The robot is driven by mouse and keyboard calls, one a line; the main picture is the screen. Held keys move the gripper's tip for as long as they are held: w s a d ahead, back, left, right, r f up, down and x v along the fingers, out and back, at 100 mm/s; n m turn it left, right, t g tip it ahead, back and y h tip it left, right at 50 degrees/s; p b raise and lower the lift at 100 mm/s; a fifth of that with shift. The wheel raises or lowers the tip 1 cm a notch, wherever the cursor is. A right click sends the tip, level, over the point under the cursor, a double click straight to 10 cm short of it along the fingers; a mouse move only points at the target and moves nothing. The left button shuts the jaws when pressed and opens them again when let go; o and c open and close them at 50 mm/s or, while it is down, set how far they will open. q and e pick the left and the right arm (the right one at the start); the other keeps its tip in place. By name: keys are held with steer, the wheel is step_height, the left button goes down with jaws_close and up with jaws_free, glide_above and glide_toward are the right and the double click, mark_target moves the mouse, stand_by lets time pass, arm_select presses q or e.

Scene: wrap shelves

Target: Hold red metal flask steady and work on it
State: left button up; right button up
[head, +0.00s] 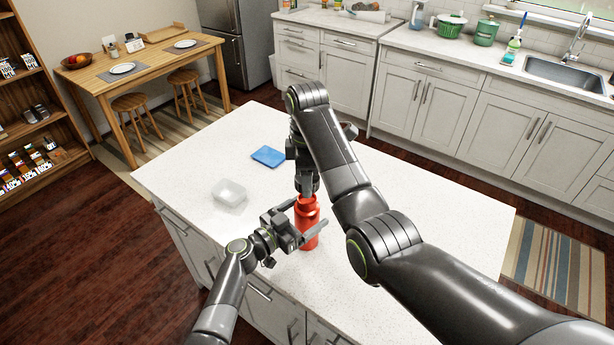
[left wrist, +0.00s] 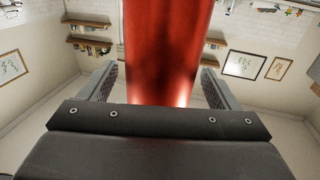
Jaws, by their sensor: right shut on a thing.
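The red metal flask (head: 308,222) stands upright on the white counter top. My right gripper (head: 306,194) comes straight down from above and is shut on the top of the flask, hiding most of its cap. My left gripper (head: 301,219) is level with the flask's upper body, with one finger on each side of it. In the left wrist view the flask (left wrist: 165,55) fills the middle between the two spread fingers (left wrist: 160,90). Narrow gaps seem to show beside it, so the left gripper looks open around the flask and not clamped.
A clear open box (head: 229,192) and a blue lid-like piece (head: 269,156) lie on the island counter (head: 412,192), left of and behind the flask. The counter's right side is mostly clear beyond my right arm. Kitchen cabinets with a sink (head: 566,72) stand farther back.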

mark_target(307, 222)
step_height(307, 222, down, 5)
steer(key=b, duration=0.4)
steer(key=shift+r+b, duration=0.15)
steer(key=shift+b, duration=0.2)
steer(key=shift+f, duration=0.2)
arm_select(q)
steer(key=v, duration=1.2)
